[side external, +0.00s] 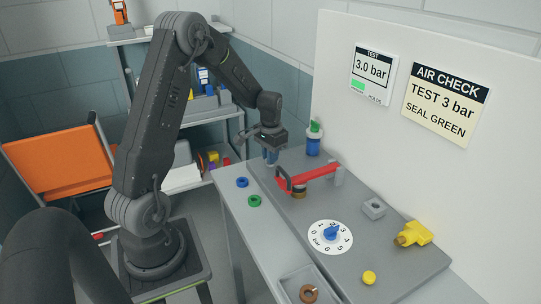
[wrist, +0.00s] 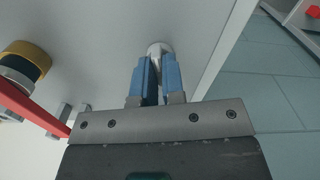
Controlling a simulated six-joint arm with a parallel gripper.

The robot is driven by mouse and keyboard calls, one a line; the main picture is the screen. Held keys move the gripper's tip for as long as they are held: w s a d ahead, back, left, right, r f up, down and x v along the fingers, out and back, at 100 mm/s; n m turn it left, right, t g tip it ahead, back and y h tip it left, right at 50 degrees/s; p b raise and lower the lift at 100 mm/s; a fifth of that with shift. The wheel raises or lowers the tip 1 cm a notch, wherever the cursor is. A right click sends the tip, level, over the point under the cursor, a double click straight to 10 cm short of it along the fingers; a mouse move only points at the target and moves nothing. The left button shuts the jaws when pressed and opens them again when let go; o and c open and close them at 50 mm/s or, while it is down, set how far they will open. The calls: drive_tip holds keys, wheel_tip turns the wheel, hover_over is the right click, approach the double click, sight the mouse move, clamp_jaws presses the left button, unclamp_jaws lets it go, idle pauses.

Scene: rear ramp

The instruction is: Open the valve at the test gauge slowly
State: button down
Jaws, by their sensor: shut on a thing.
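My gripper (side external: 270,156) points down at the far left end of the grey plate (side external: 305,222). In the wrist view its blue fingers (wrist: 155,68) are shut on a small pale grey round piece (wrist: 158,47), whose lower part they hide. I cannot tell whether this piece is the valve. The test gauge display (side external: 373,73) on the white wall reads 3.0 bar, with a green bar lit. A dial with a blue knob (side external: 331,231) lies on the plate, apart from my gripper.
A red bar (side external: 315,174) spans the plate close to my gripper, beside a brass-coloured fitting (side external: 298,191). A blue bottle with a green top (side external: 314,140) stands behind.

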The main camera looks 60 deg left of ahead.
drive_tip(key=c, duration=1.2)
unclamp_jaws()
wheel_tip(320, 180, up, 14)
drive_tip(key=shift+f, duration=0.1)
drive_tip(key=shift+d, duration=0.1)
